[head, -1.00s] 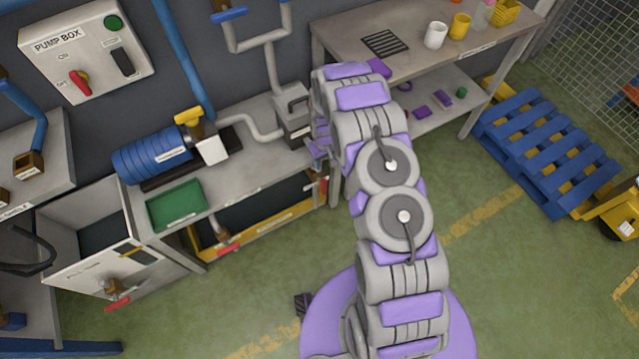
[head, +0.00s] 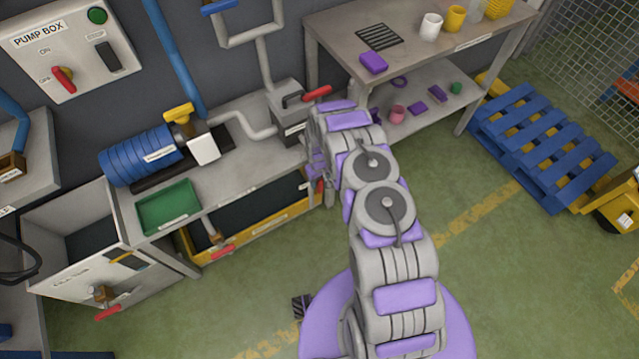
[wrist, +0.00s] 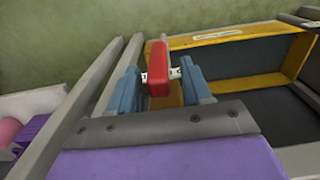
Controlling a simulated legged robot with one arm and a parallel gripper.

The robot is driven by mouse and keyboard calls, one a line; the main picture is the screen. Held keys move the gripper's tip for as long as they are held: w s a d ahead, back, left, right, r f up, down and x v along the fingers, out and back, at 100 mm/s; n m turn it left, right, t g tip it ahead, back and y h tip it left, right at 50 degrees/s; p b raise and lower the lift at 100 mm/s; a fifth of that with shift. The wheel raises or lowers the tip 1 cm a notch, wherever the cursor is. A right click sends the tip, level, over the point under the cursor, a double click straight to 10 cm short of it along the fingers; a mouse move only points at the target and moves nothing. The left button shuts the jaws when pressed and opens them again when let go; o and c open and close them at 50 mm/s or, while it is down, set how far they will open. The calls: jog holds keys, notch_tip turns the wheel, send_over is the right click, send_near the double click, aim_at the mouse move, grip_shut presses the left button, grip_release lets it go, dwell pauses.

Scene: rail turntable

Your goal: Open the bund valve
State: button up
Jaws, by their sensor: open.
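A red valve handle (wrist: 158,72) stands between the two blue-grey fingers of my gripper (wrist: 161,82) in the wrist view, by the end of the yellow-rimmed bund (wrist: 222,38). My gripper is open around the handle; I cannot tell whether a finger touches it. In the head view, my gripper (head: 318,172) is low at the right end of the bund (head: 262,226), below the bench top. A bit of the red handle (head: 320,186) shows there. Another valve with a red handle (head: 222,251) sits at the bund's front left corner.
A bench (head: 235,172) carries a blue pump (head: 140,156), a green tray (head: 169,207) and a grey box with a red lever (head: 317,93). A work table (head: 343,31) stands close on the right.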

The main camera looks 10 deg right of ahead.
jog(key=shift+f, duration=0.8)
jog(key=shift+d, duration=0.1)
grip_shut()
jog(key=shift+r, duration=0.1)
